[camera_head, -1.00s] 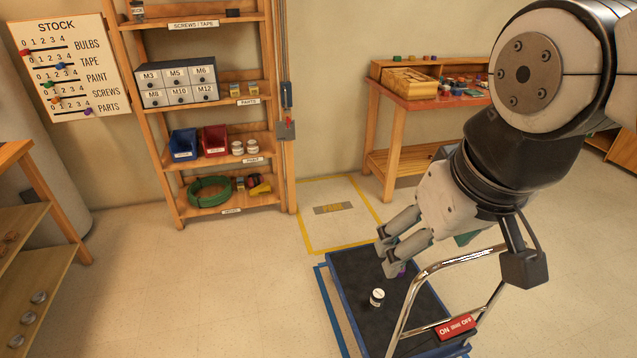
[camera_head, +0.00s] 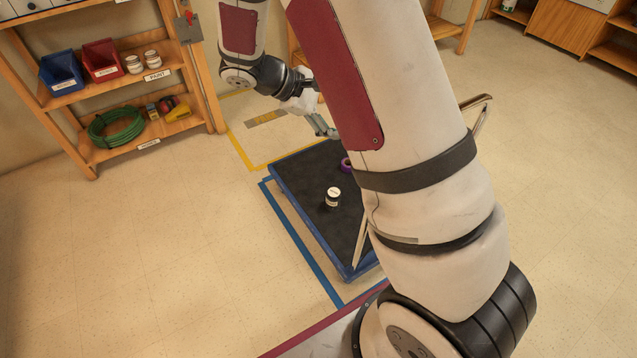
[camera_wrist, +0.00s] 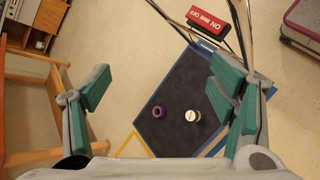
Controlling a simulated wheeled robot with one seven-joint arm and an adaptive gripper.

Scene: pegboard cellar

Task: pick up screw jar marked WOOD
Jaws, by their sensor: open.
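A small dark jar with a white lid (camera_head: 333,197) stands upright on the black deck of a low blue-edged cart (camera_head: 305,185). Its label is too small to read. In the wrist view the jar (camera_wrist: 193,116) shows from above, right of a purple ring (camera_wrist: 158,112), perhaps a tape roll. My gripper (camera_head: 326,128) is beyond the cart's far edge in the head view, above and apart from the jar. In the wrist view my gripper (camera_wrist: 160,82) has its green-padded fingers wide apart and empty. My arm hides the cart's right side in the head view.
A wooden shelf (camera_head: 135,85) with bins, white-lidded jars and a green hose stands at the back left. Floor left of the cart is clear.

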